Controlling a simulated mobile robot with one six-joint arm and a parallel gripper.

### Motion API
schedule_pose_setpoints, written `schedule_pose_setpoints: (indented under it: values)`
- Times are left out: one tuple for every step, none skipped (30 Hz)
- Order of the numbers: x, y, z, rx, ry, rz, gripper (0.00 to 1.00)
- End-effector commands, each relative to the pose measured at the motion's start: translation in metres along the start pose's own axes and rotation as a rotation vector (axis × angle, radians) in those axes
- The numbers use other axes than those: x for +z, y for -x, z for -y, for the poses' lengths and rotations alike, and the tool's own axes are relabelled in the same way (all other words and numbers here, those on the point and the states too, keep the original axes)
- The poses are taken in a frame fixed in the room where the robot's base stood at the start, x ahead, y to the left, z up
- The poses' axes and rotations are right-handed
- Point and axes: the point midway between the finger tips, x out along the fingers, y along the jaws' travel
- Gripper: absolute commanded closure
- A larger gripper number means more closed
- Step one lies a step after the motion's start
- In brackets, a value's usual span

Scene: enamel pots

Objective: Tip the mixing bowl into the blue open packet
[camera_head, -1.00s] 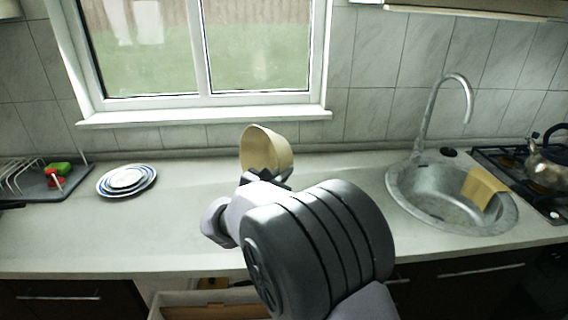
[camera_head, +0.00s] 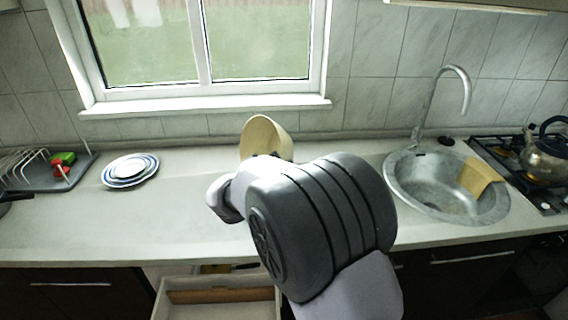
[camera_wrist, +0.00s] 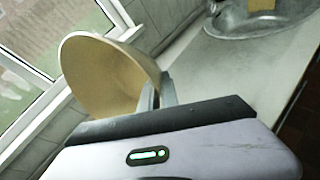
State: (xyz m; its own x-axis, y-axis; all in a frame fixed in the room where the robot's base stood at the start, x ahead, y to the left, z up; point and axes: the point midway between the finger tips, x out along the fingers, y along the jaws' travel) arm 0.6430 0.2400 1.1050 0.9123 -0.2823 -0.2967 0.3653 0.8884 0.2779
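The mixing bowl (camera_head: 266,138) is cream-coloured and stands up above the worktop, beyond my arm, in the head view. In the wrist view the bowl (camera_wrist: 105,78) is tilted on its side, and I look into its inner wall; no contents show. My gripper (camera_wrist: 158,92) is shut on the bowl's rim at its right side in the wrist view. In the head view my own arm hides the fingers and the lower part of the bowl. I see no blue open packet in either view; my arm covers part of the worktop.
Stacked plates (camera_head: 130,170) lie on the worktop (camera_head: 80,225) at left, near a dish rack (camera_head: 35,170). A sink (camera_head: 420,190) with a tap and a yellow cloth is at right, beside a hob with a kettle (camera_head: 546,155). An open drawer (camera_head: 220,296) juts out below the worktop.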

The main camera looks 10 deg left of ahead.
Motion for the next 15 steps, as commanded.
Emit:
schedule_pose_setpoints:
  values:
    - [0.001, 0.0, -0.001, 0.001, -0.002, 0.002, 1.0]
    - [0.002, 0.0, -0.001, 0.001, -0.002, 0.001, 1.0]
    - [0.004, 0.001, -0.001, 0.0, -0.005, -0.004, 1.0]
    - [0.006, 0.001, -0.002, -0.002, -0.008, -0.012, 1.0]
    - [0.009, 0.002, -0.002, -0.004, -0.014, -0.024, 1.0]
    - [0.013, 0.003, -0.003, -0.007, -0.024, -0.043, 1.0]
    - [0.014, 0.004, -0.004, -0.009, -0.032, -0.06, 1.0]
    - [0.016, 0.004, -0.004, -0.011, -0.039, -0.074, 1.0]
    - [0.018, 0.005, -0.005, -0.014, -0.05, -0.095, 1.0]
    - [0.019, 0.005, -0.005, -0.016, -0.056, -0.11, 1.0]
    - [0.02, 0.005, -0.006, -0.019, -0.064, -0.125, 1.0]
    - [0.021, 0.006, -0.006, -0.021, -0.073, -0.146, 1.0]
    - [0.022, 0.006, -0.007, -0.023, -0.081, -0.16, 1.0]
    - [0.024, 0.007, -0.007, -0.026, -0.089, -0.175, 1.0]
    - [0.025, 0.007, -0.007, -0.028, -0.098, -0.194, 1.0]
